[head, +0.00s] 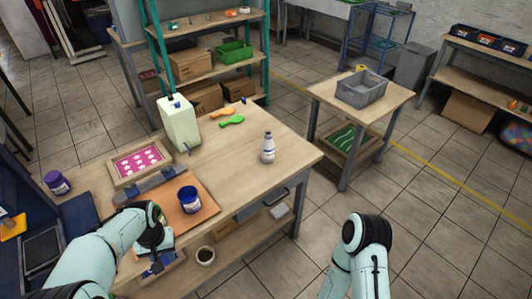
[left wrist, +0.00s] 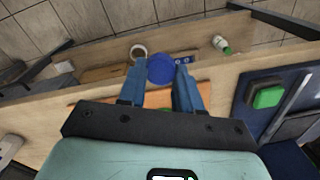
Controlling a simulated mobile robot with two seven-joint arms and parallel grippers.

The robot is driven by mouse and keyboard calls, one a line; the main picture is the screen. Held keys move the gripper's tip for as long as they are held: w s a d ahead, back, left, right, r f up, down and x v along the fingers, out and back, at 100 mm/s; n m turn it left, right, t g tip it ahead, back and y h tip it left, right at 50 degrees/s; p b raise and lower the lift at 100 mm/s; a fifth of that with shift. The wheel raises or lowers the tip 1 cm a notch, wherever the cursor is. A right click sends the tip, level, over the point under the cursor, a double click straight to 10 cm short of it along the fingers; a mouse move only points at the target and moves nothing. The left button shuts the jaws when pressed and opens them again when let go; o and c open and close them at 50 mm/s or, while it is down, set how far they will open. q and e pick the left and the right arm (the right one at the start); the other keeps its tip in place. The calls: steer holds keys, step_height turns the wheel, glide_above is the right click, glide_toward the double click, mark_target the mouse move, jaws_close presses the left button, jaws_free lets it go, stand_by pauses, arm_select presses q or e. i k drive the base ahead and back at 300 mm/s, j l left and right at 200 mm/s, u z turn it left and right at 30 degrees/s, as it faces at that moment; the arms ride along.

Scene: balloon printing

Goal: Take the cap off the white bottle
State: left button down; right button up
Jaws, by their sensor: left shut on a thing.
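The white bottle (head: 268,148) with a blue label stands upright on the wooden table (head: 250,190), near its right edge. Its top is too small to make out clearly. My left gripper (head: 158,248) is at the table's front left, well apart from the bottle. It is shut on a round blue thing (left wrist: 160,69) that looks like a lid, seen between the blue fingertips in the left wrist view. In the head view the held thing is mostly hidden. My right arm comes in at the bottom, right of the table; its gripper is out of view.
A blue jar (head: 189,202) stands on a brown board beside my left gripper. A purple-lidded jar (head: 56,182), a pink framed screen (head: 139,161) and a pale canister (head: 179,124) are also on the table. A cup (head: 205,256) is near the front. Table around the bottle is clear.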

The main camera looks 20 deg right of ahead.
mark_target(268, 144)
steer(key=i+l, duration=0.15)
steer(key=l, duration=0.35)
steer(key=i+l+u, duration=0.1)
steer(key=l, duration=0.45)
steer(key=i+l+u, duration=0.1)
steer(key=l, duration=0.4)
steer(key=i+l, duration=0.15)
steer(key=l, duration=0.4)
steer(key=i+l+u, duration=0.1)
steer(key=l, duration=0.45)
steer(key=i+l+u, duration=0.1)
steer(key=i+l, duration=0.2)
steer(key=l, duration=0.15)
steer(key=i+l+u, duration=0.1)
steer(key=i+l, duration=0.15)
steer(key=l, duration=0.2)
